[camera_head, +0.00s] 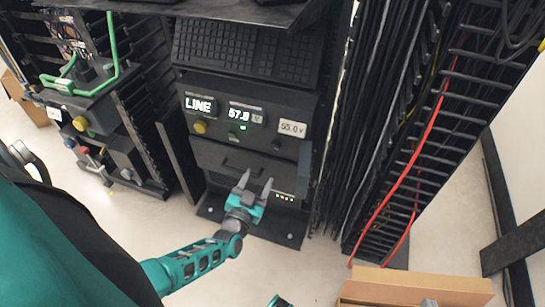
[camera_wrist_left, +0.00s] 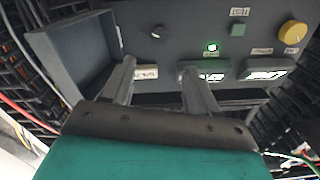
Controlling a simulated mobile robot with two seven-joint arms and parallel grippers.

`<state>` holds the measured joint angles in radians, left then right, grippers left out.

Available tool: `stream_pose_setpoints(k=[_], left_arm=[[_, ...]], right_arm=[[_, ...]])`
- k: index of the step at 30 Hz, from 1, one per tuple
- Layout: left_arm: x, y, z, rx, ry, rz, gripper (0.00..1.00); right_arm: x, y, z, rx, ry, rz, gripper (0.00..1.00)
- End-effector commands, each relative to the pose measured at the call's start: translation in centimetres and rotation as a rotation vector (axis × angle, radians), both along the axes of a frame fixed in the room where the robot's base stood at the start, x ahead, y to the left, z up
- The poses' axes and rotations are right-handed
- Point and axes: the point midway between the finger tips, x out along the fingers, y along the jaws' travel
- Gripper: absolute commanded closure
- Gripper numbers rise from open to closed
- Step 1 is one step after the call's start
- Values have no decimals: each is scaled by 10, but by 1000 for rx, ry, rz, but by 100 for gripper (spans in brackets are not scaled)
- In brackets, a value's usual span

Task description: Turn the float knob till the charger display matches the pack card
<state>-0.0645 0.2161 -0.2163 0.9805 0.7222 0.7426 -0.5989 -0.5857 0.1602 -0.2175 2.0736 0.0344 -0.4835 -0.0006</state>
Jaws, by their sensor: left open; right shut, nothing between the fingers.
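The charger panel (camera_head: 227,108) carries a lit display (camera_head: 240,115) that seems to read about 57.0 V, its last digit unclear. The pack card (camera_head: 292,128), to its right, reads 55.0 V. A small dark knob (camera_wrist_left: 158,32), likely the float knob, shows in the wrist view, which sees the panel upside down; in the head view it sits below the card (camera_head: 276,145). My left gripper (camera_head: 256,177) is open and empty, just below the panel. In the wrist view its fingers (camera_wrist_left: 158,68) point toward the dark knob without touching it.
A LINE display (camera_head: 200,104) and yellow knob (camera_head: 200,127) sit at the panel's left. A green light (camera_wrist_left: 212,47) and green button (camera_wrist_left: 238,30) lie between the knobs. Dark cables (camera_head: 355,120) hang right of the charger. A cardboard box (camera_head: 410,288) stands at lower right.

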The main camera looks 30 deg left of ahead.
Motion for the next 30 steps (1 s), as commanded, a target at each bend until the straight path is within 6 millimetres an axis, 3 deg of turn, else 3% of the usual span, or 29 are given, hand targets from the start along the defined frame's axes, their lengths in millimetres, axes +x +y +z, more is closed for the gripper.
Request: stream_pose_setpoints(k=[12,18,30], left_arm=[[78,19,-2,0,-3,-2,41],[107,25,-2,-1,-1,-2,41],[120,28,1,-1,0,-3,41]], right_arm=[[0,9,-21,24,13,2,100],[1,13,-26,32,17,8,100],[5,17,-20,37,5,16,100]])
